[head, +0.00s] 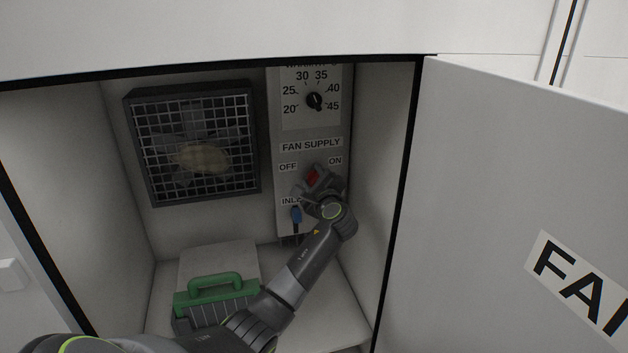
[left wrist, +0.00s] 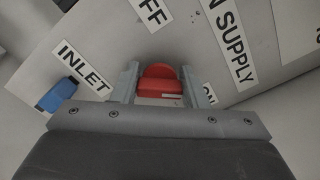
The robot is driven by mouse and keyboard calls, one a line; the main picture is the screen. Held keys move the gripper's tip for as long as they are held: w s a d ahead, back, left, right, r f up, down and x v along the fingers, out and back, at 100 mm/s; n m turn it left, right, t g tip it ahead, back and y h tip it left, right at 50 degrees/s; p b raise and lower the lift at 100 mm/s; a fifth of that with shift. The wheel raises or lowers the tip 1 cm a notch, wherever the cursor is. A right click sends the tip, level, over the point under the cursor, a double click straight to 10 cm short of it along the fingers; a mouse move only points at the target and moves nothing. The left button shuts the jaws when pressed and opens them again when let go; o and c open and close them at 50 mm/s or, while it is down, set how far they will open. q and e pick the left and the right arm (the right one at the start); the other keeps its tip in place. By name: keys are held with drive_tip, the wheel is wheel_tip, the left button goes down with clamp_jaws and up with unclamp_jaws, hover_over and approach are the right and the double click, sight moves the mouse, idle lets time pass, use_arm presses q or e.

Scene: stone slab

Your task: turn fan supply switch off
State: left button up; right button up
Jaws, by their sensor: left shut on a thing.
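The fan supply switch is a red rotary knob (head: 313,176) on the grey control panel (head: 283,225), below the FAN SUPPLY label and between the OFF and ON labels. My left gripper (head: 315,180) is at the switch and shut on it. In the left wrist view the red knob (left wrist: 160,82) sits between the two grey fingers (left wrist: 158,88), with the INLET label to the left and the FAN SUPPLY label to the right. The fingers and wrist hide part of the knob, so its exact pointing is hard to tell. My right gripper is not in view.
A temperature dial (head: 314,101) is above the switch. A blue plug (head: 296,215) is below left of it. A fan behind a grille (head: 195,145) is on the back wall. A green-handled box (head: 216,290) stands on the cabinet floor. The open door (head: 480,200) is at right.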

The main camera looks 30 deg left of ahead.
use_arm(q)
drive_tip(key=n+b, duration=0.3)
drive_tip(key=shift+f, duration=0.3)
drive_tip(key=n+b, duration=0.3)
drive_tip(key=n, duration=0.1)
drive_tip(key=shift+f+n+b, duration=0.15)
drive_tip(key=shift+n+b, duration=0.2)
drive_tip(key=shift+n, duration=0.05)
drive_tip(key=n+b, duration=0.4)
drive_tip(key=shift+f, duration=0.1)
drive_tip(key=shift+n+b, duration=1.25)
drive_tip(key=shift+n, duration=0.65)
drive_tip(key=o, duration=1)
